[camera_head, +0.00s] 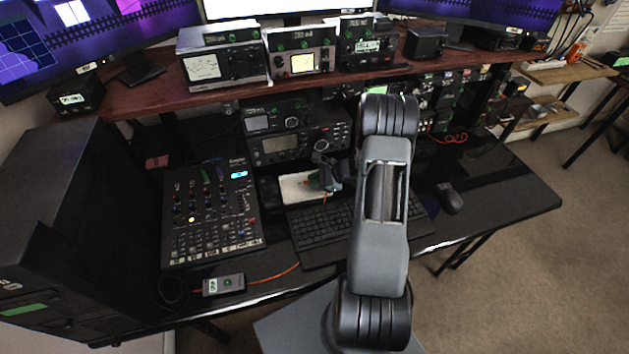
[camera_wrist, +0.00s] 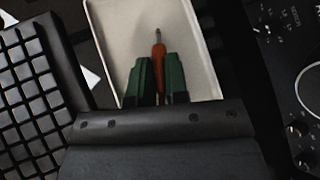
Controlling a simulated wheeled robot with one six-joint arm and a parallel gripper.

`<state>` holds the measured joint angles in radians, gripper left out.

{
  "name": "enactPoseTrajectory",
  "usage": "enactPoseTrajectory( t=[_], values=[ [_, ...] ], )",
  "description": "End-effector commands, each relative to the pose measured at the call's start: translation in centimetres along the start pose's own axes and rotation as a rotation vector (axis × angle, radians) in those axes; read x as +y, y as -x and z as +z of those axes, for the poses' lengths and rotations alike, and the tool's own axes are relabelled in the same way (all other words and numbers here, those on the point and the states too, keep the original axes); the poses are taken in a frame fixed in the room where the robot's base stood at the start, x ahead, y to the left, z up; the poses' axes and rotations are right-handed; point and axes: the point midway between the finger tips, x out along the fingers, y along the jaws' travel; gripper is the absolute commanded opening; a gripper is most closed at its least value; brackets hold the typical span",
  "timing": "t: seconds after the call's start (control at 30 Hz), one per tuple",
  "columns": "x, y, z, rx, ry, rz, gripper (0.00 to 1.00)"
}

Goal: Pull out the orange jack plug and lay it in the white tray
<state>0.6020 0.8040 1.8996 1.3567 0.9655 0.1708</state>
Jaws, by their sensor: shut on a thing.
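The orange jack plug (camera_wrist: 158,62) with its metal tip is held between the green fingers of my gripper (camera_wrist: 160,82) in the wrist view. The gripper is shut on it. The white tray (camera_wrist: 112,22) lies under the plug and the fingers. In the head view, my gripper (camera_head: 320,184) is over the white tray (camera_head: 292,190), behind the keyboard. I cannot tell whether the plug touches the tray floor. The gripper body hides the near part of the tray.
The black keyboard (camera_head: 318,236) lies in front of the tray, and the mixer (camera_head: 212,212) stands to its left. Radio units (camera_head: 290,146) stand behind the tray. A small grey box (camera_head: 224,285) with an orange cable (camera_head: 281,273) lies at the desk's front edge. A mouse (camera_head: 450,198) is at right.

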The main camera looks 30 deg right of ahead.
Motion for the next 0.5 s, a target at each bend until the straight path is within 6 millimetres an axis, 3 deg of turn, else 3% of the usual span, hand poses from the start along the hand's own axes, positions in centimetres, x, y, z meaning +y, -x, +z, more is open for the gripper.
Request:
enactPoseTrajectory(
  t=[0.5],
  values=[
    [0.5, -1.1, -1.4, 0.000, 0.000, 0.000, 0.00]
  ],
)
